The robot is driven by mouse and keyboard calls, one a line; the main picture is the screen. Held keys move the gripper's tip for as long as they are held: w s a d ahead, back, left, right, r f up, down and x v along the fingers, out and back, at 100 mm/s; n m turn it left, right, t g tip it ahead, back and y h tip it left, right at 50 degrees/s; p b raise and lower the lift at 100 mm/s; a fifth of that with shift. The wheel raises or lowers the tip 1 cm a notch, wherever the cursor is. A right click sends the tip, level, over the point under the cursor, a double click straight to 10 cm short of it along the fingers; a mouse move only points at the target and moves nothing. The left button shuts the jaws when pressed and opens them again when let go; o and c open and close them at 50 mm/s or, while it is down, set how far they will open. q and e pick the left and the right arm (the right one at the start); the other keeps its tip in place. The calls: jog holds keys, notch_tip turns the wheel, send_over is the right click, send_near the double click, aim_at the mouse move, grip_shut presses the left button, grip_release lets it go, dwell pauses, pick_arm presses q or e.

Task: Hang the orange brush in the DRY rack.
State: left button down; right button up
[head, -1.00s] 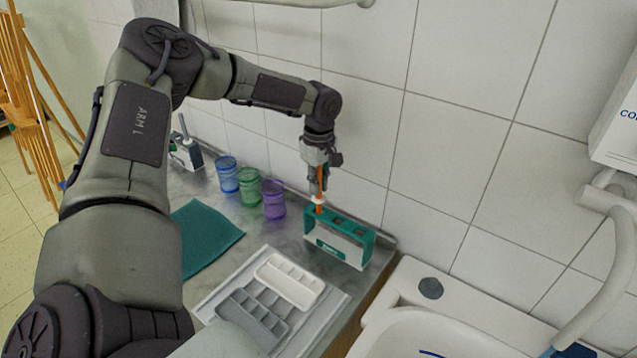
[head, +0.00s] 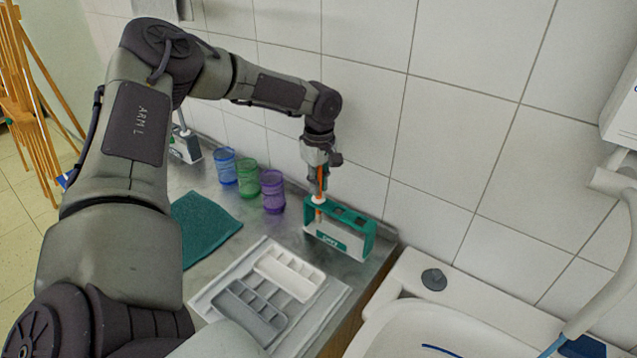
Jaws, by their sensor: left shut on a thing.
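The orange brush (head: 319,184) is upright in my left gripper (head: 318,184), which is shut on it. Its lower part, with a white collar, is at the left end of the rack with a green top and white front label (head: 345,243). The label looks like DRY but is small. The brush's lower end shows inside the rack's left part; I cannot tell if it rests on the rack. Two dark slots show in the rack's top to the right. My right gripper is not in view.
Blue (head: 225,167), green (head: 248,178) and purple (head: 273,192) cups stand left of the rack. A teal cloth (head: 204,228), white tray (head: 290,275) and grey tray (head: 250,308) lie in front. Another rack (head: 186,148) stands at far left. A sink (head: 433,328) is right.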

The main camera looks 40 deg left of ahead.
pick_arm(q)
jog(key=c, duration=0.5)
grip_release()
jog(key=shift+r, duration=0.1)
dwell(0.5)
jog(key=shift+r+p, duration=2.45)
jog(key=shift+r, duration=1.5)
